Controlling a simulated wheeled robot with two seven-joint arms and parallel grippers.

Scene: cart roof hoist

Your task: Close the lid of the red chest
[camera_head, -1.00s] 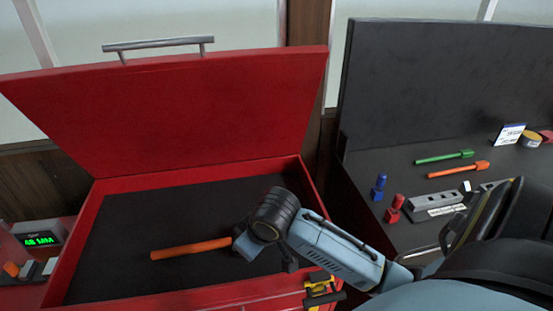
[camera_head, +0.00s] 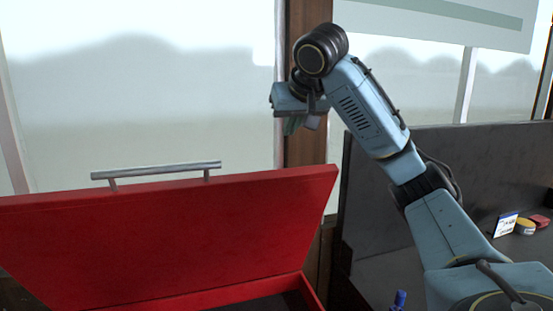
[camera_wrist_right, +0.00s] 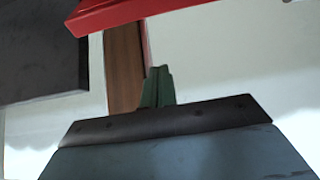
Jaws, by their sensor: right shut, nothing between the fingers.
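The red chest's lid (camera_head: 180,245) stands open and tilted back, with a grey bar handle (camera_head: 157,170) along its top edge. A strip of the chest body (camera_head: 311,291) shows at the bottom of the head view; most of its inside is out of the picture. My right gripper (camera_head: 302,124) is raised above and to the right of the lid, shut and empty, apart from the lid and handle. In the right wrist view its green fingers (camera_wrist_right: 158,88) are together, and a red edge of the lid (camera_wrist_right: 135,12) shows at the top. My left gripper is out of view.
A dark bench with a tall back panel (camera_head: 440,160) stands right of the chest, partly behind my right arm. A white label card (camera_head: 506,224) and a yellow roll (camera_head: 526,227) rest on it. Windows and a wooden post (camera_head: 308,160) are behind the lid.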

